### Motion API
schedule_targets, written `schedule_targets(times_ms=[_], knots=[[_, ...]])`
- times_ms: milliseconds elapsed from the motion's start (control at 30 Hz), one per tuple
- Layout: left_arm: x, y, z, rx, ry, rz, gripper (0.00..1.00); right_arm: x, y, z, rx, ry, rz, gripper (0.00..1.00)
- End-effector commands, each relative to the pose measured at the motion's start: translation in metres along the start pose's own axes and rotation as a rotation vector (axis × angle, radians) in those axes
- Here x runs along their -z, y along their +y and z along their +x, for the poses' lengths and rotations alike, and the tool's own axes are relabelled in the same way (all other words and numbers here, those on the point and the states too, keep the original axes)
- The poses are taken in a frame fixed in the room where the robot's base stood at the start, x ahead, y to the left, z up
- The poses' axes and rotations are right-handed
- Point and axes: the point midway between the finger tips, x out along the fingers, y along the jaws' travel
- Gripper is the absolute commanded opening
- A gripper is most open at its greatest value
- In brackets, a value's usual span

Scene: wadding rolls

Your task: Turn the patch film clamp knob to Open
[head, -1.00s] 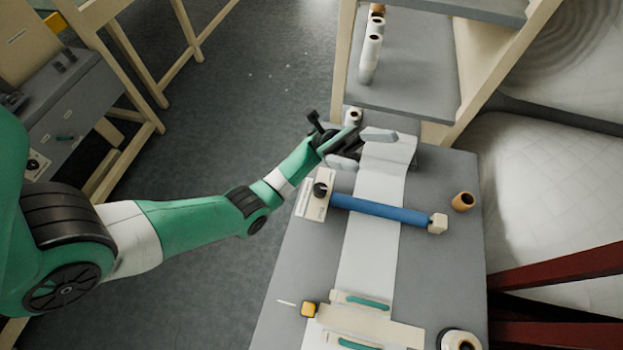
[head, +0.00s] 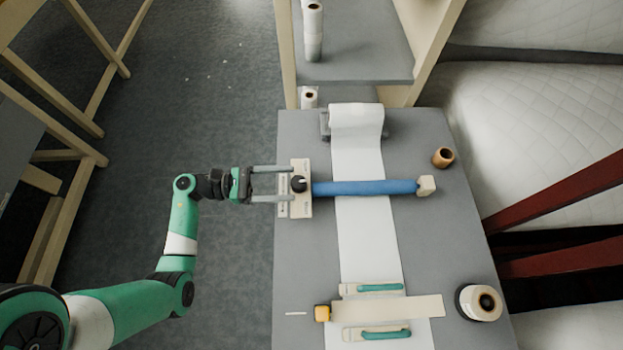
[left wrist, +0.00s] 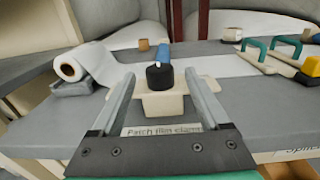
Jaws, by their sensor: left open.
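The patch film clamp knob (head: 298,184) is a black round knob on a cream base plate (head: 301,207) at the left end of a blue roller bar (head: 365,188). In the left wrist view the black knob (left wrist: 160,76) stands upright on its cream base, in front of the blue bar (left wrist: 164,54). A label reading "Patch film clamp" (left wrist: 163,130) shows on the near face. My left gripper (head: 281,184) is open, its fingers level and pointing right, one on each side of the knob. They look apart from it. The knob's marker direction is hard to read. My right gripper is not in view.
White film (head: 358,235) runs under the blue bar from a roll (head: 356,115) at the back. A brown roll (head: 443,157) stands at right. A cream bar (head: 420,308) with green-handled pieces and a yellow block (head: 322,313) lies in front. Open floor is at left.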

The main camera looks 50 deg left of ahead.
Motion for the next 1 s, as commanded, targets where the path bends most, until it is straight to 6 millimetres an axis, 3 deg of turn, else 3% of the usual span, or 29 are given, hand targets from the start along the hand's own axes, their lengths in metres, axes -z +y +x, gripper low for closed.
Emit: schedule_targets(times_ms=[100,300,667,1000], knots=[[-0.001,-0.001,0.029,0.007,0.0,0.001,0.79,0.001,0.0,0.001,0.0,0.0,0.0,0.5],[0.0,-0.001,0.063,0.004,0.0,0.0,0.79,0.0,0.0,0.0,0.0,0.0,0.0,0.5],[0.0,0.0,0.072,0.0,0.0,0.001,0.79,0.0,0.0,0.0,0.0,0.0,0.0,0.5],[0.0,0.0,0.072,0.001,0.0,0.001,0.19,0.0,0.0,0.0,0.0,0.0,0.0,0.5]])
